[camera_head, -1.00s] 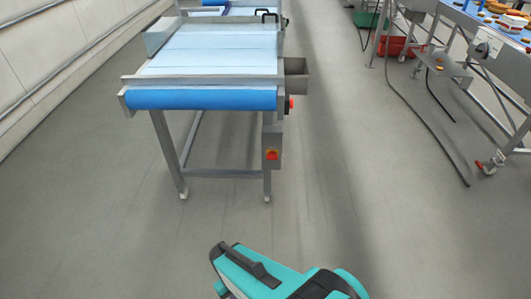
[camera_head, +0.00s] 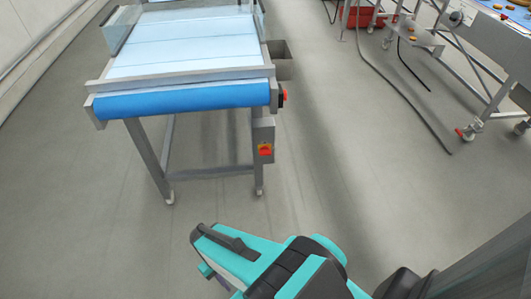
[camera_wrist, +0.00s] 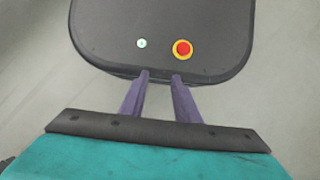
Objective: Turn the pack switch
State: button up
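A switch (camera_head: 265,149), red on a yellow plate, sits on a grey box fixed at the right front leg of the blue-and-white conveyor (camera_head: 185,70) in the head view. Its handle angle is too small to tell. My gripper (camera_wrist: 161,76) shows two purple fingers set apart with nothing between them in the wrist view. In the head view my teal arm is at the bottom, well short of the switch, with the fingers mostly hidden. The switch is not in the wrist view.
A red button (camera_head: 284,95) is on the conveyor's right side above the box, near a grey metal bin (camera_head: 279,60). A wheeled machine (camera_head: 490,55) and a dark cable (camera_head: 400,108) are at the right. The floor before the conveyor is clear.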

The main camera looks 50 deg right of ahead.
jog(key=shift+a, duration=0.15)
jog(key=w+d+f+m+t+y+b, duration=0.1)
jog(key=w+d+m+t+y+b, duration=0.1)
jog(key=w+d+m+y+b, duration=0.3)
jog(key=w+d+f+m+t+y+b, duration=0.1)
jog(key=w+f+y, duration=0.1)
jog(key=w, duration=0.5)
jog(key=w+d+r+m+t+y+b, duration=0.3)
jog(key=w+d+t+b, duration=0.25)
jog(key=w+d, duration=0.55)
jog(key=d+r+m+t+b, duration=0.1)
jog(key=d+r+t+b, duration=0.15)
jog(key=d, duration=0.75)
jog(key=d+r+m+t+b, duration=0.1)
jog(key=d+r+t, duration=0.25)
jog(key=d, duration=0.65)
jog(key=s+d+r+t+b, duration=0.1)
jog(key=s+d+r+t, duration=0.1)
jog(key=d, duration=0.3)
jog(key=s+d+r+m+t+h+b, duration=0.1)
jog(key=s+d+r+t, duration=0.1)
jog(key=d, duration=0.4)
jog(key=s+d+r+t+b, duration=0.1)
jog(key=s+d+r+t, duration=0.1)
jog(key=d, duration=0.4)
jog(key=shift+s+d+r+t+h, duration=0.2)
jog(key=shift+s+r+t+h, duration=0.15)
jog(key=shift+s+r, duration=0.65)
